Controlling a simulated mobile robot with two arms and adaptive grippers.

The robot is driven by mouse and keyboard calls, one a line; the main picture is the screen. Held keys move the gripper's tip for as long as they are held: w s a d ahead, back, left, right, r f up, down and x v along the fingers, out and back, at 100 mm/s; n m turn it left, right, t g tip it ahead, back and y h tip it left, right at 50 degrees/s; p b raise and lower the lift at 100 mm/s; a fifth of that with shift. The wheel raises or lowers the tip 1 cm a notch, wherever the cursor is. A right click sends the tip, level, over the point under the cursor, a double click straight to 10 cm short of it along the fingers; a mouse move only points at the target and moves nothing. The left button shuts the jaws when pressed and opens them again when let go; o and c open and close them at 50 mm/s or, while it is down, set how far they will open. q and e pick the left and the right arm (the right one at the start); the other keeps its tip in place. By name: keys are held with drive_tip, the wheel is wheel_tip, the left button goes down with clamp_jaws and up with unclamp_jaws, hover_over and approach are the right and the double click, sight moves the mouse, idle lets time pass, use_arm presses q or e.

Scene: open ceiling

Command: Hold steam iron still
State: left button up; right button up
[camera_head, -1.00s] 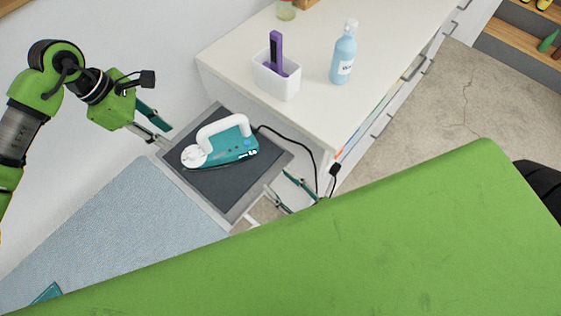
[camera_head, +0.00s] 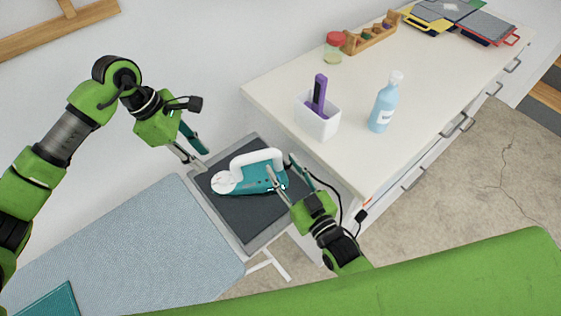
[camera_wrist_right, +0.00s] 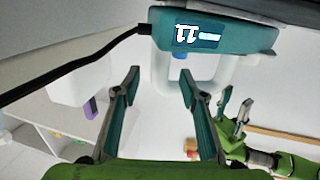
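The teal steam iron (camera_head: 258,181) with its white handle lies on a dark rest pad with a grey frame (camera_head: 262,240). In the right wrist view the iron (camera_wrist_right: 215,32) shows large at the top. My right gripper (camera_head: 279,163) is at the iron's right end. Its fingers (camera_wrist_right: 160,70) are spread with a clear gap, with the iron near the tips; I cannot tell if they touch. My left gripper (camera_head: 206,162) is open and empty, up and left of the iron, apart from it. It also shows in the right wrist view (camera_wrist_right: 236,108).
A blue ironing board (camera_head: 130,235) extends to the lower left, with a teal item (camera_head: 48,303) on it. A white counter (camera_head: 350,165) at the right holds a white cup (camera_head: 316,121), a blue bottle (camera_head: 382,105) and a jar (camera_head: 334,50). The black cord (camera_wrist_right: 75,65) runs beside my right gripper.

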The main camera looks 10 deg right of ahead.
drive_tip(key=shift+x, duration=1.25)
clamp_jaws()
use_arm(q)
drive_tip(key=o, duration=0.4)
drive_tip(key=shift+c, duration=0.2)
wheel_tip(320, 180, up, 3)
drive_tip(key=n+y, duration=0.4)
hover_over(224, 177)
drive_tip(key=shift+n+t, duration=0.4)
wheel_tip(224, 177, down, 12)
drive_tip(key=shift+f, duration=0.1)
